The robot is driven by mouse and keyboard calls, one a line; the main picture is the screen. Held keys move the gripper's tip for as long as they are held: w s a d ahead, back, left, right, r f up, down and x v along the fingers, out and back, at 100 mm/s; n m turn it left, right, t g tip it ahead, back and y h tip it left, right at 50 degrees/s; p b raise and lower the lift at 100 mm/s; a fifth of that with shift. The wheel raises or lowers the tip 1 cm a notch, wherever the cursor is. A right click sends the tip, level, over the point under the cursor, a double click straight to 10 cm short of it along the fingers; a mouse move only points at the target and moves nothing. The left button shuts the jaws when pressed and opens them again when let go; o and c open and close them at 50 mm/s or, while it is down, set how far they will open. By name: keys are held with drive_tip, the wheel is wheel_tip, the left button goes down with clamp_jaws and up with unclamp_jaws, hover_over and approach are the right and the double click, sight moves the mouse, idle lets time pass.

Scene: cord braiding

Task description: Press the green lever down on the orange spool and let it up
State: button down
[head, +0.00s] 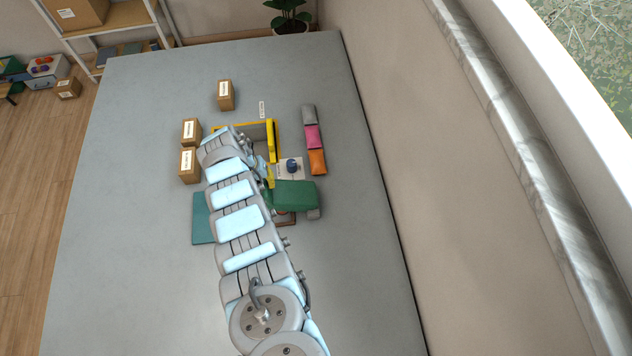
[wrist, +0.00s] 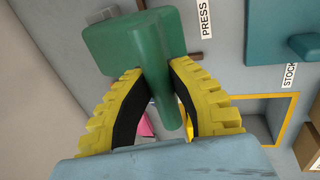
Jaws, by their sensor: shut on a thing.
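The green lever shows in the wrist view as a thick round bar (wrist: 160,75) joined to a wide green block (wrist: 110,38). My gripper (wrist: 162,70) has its yellow, black-padded fingers on both sides of the bar, closed on it. In the head view the green block (head: 294,194) lies right of my arm, and my gripper (head: 268,176) is mostly hidden by the arm. A brown-orange edge (head: 285,218) shows just below the block.
A blue spool (head: 291,165) sits on a white card above the block. Grey, pink and orange packets (head: 315,137) lie to the right. A yellow-edged tray (head: 273,141) is partly behind my arm. Cartons (head: 226,95) stand left and above. A teal mat (head: 203,218) lies left.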

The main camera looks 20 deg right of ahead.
drive_tip(key=shift+f+b, duration=2.9)
drive_tip(key=shift+f, duration=0.05)
idle(0.6)
drive_tip(key=shift+c, duration=1.8)
unclamp_jaws()
drive_tip(key=shift+a, duration=0.15)
drive_tip(key=o, duration=0.4)
drive_tip(key=shift+d, duration=0.2)
drive_tip(key=shift+c, duration=0.2)
drive_tip(key=shift+a, duration=0.1)
drive_tip(key=shift+r+p, duration=6.5)
drive_tip(key=shift+r, duration=1.05)
